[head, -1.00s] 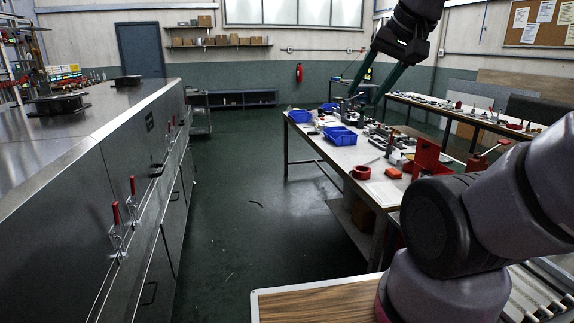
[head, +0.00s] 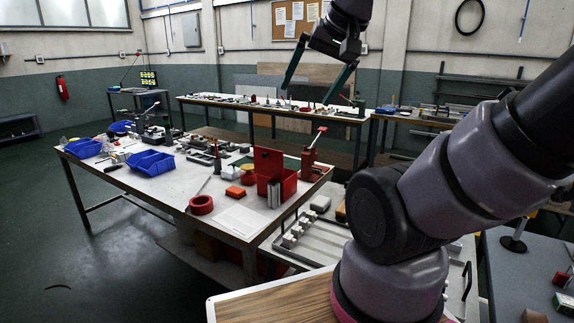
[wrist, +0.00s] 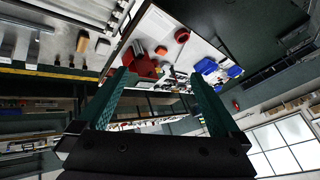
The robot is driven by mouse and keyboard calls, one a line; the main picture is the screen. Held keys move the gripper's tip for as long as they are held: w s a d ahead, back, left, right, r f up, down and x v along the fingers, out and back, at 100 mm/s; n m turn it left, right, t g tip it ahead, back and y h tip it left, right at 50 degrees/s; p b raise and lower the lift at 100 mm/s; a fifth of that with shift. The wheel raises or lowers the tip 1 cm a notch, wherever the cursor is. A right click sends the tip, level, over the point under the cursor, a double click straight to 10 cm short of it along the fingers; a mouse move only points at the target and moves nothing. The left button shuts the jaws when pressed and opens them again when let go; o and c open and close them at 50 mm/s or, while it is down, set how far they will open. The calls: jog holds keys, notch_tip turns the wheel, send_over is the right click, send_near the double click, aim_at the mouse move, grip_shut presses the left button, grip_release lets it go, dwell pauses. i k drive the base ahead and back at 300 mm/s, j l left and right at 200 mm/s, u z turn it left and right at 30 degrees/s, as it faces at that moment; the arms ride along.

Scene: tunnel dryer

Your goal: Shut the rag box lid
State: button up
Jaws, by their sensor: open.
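The red rag box (head: 284,186) stands near the right end of the white-topped workbench (head: 222,222), with upright pale items at its front. Its red lid (head: 267,163) stands up, open, at the box's left side. My gripper (head: 306,95) is open and empty, held high in the air above the bench area, apart from the box in the picture. In the wrist view, my gripper's green fingers (wrist: 158,75) are spread wide.
A red tape roll (head: 201,205), a small red block (head: 235,191) and a paper sheet (head: 240,221) lie left of the box. A red-handled press (head: 311,160) stands right behind it. Blue bins (head: 151,162) sit farther left. Open floor lies left of the bench.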

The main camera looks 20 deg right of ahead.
aim_at(268, 163)
jog(key=z, duration=0.2)
jog(key=i+j, duration=0.65)
jog(key=j, duration=0.3)
